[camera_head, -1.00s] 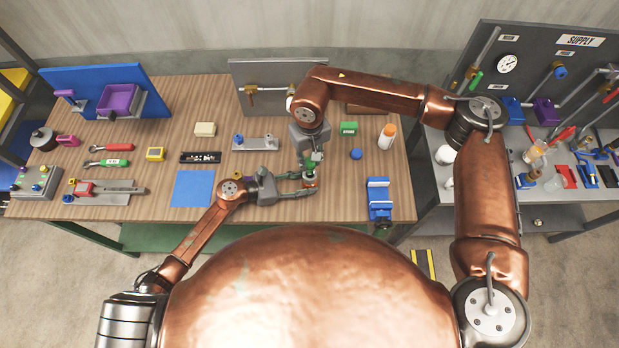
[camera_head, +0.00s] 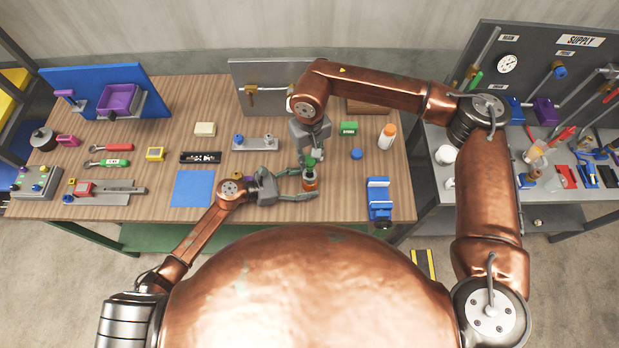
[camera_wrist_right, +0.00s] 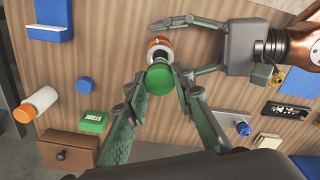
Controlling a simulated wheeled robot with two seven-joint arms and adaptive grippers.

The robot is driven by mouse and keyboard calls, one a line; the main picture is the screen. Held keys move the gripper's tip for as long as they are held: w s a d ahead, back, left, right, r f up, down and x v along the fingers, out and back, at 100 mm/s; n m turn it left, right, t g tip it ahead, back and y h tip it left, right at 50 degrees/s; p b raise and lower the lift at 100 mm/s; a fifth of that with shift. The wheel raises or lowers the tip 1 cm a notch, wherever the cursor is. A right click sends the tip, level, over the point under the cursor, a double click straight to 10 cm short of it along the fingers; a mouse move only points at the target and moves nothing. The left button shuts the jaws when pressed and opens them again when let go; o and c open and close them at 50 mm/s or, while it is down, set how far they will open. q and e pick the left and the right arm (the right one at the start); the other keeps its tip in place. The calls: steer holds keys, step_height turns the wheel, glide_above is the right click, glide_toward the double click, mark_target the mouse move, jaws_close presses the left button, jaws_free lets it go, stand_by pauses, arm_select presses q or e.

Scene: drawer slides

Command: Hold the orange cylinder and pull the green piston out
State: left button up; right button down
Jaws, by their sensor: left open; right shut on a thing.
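The orange cylinder (camera_head: 310,185) stands near the front edge of the wooden table, with the green piston (camera_head: 310,162) at its top. In the right wrist view, the green piston (camera_wrist_right: 158,79) is a round green head in front of the orange-and-white cylinder (camera_wrist_right: 159,46). My right gripper (camera_head: 314,157) reaches down from above and is shut on the green piston; its fingers (camera_wrist_right: 156,72) flank the head. My left gripper (camera_head: 303,184) is open, its fingers spread on either side of the cylinder. Whether they touch it I cannot tell. How far the piston sits inside is hidden.
A blue vise-like block (camera_head: 379,200) stands to the right, and a blue cap (camera_head: 356,154) and a green block (camera_head: 348,129) lie behind it. An orange-white bottle (camera_head: 387,136) is nearby. A blue mat (camera_head: 192,188) lies left.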

arm_select(q)
steer(key=v, duration=1.2)
steer(key=shift+s, duration=0.1)
